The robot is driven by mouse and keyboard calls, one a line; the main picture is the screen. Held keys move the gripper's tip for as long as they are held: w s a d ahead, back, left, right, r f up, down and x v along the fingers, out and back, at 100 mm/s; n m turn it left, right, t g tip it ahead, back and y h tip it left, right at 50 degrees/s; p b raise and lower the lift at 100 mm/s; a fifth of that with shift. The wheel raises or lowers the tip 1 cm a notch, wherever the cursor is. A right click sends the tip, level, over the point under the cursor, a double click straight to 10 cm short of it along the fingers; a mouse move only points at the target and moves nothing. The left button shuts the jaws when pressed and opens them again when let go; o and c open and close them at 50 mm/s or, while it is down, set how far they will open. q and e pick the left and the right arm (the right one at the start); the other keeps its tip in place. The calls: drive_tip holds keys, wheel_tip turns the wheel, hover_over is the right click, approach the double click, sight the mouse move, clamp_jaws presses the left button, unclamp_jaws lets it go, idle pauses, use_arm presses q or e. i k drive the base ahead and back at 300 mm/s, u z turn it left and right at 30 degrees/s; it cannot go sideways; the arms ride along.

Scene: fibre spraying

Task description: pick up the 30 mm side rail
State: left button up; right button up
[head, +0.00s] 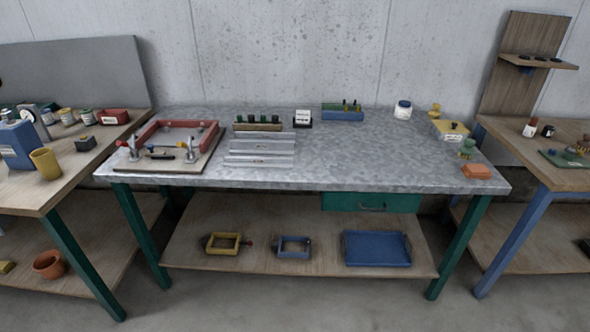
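Several silver metal rails (261,151) lie side by side on the metal-topped workbench (350,165), left of its middle. They run left to right, one behind another. Small marks show on some, but they are too small to read, so I cannot tell which is the 30 mm side rail. Just left of them, a board (130,166) carries a red frame (150,132) with metal clamps at its front. Neither of my grippers is in view.
Behind the rails stand a wooden rack (257,127) with dark-topped items, a small white-faced device (302,117) and a blue holder (342,115). A white jar (403,110), a yellow box (450,129) and an orange block (476,171) stand at right. The bench's middle right is clear.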

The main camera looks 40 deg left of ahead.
sight(231, 161)
drive_tip(key=u, duration=0.05)
drive_tip(key=i, duration=0.95)
drive_tip(key=u, duration=0.25)
